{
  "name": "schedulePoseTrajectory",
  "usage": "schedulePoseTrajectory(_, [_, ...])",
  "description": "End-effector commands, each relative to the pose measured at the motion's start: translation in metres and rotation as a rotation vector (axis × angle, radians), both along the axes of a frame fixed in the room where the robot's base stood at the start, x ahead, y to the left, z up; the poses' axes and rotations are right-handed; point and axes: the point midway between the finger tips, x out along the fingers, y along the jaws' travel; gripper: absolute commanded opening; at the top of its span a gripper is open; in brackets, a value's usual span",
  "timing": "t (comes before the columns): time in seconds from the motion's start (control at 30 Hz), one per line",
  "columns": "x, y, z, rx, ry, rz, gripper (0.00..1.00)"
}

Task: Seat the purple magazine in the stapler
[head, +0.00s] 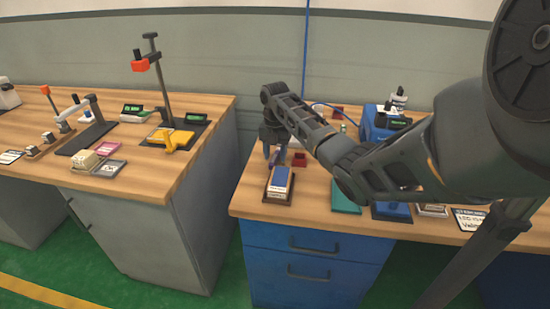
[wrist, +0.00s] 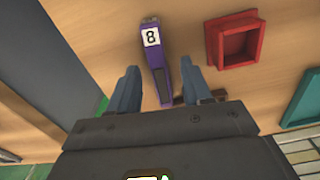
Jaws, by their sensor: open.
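The purple magazine (wrist: 158,68) shows in the wrist view, long and narrow, with a white label marked 8 at its far end. My gripper (wrist: 161,88) is open, with one finger on each side of the magazine's near part and gaps visible beside it. Whether the magazine rests on the table cannot be told. In the head view my gripper (head: 274,154) is low over the right table, largely hiding the magazine. A yellow tool (head: 172,139), which may be the stapler, is on a dark mat on the left table.
A red square tray (wrist: 236,42) lies just right of the magazine, with a green tray (wrist: 302,100) farther right. A blue and white block (head: 280,181) stands near the right table's front edge. A gap separates the tables. A post with an orange head (head: 140,65) rises behind the yellow tool.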

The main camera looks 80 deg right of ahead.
Motion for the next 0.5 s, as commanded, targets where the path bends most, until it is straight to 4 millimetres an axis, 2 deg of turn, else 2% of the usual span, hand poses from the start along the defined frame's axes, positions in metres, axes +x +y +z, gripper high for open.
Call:
schedulePoseTrajectory(0.27, [0.0003,-0.0002,-0.0040,-0.001,-0.001,0.001,0.49])
schedulePoseTrajectory(0.5, [0.0003,-0.0002,-0.0037,-0.002,-0.001,0.001,0.27])
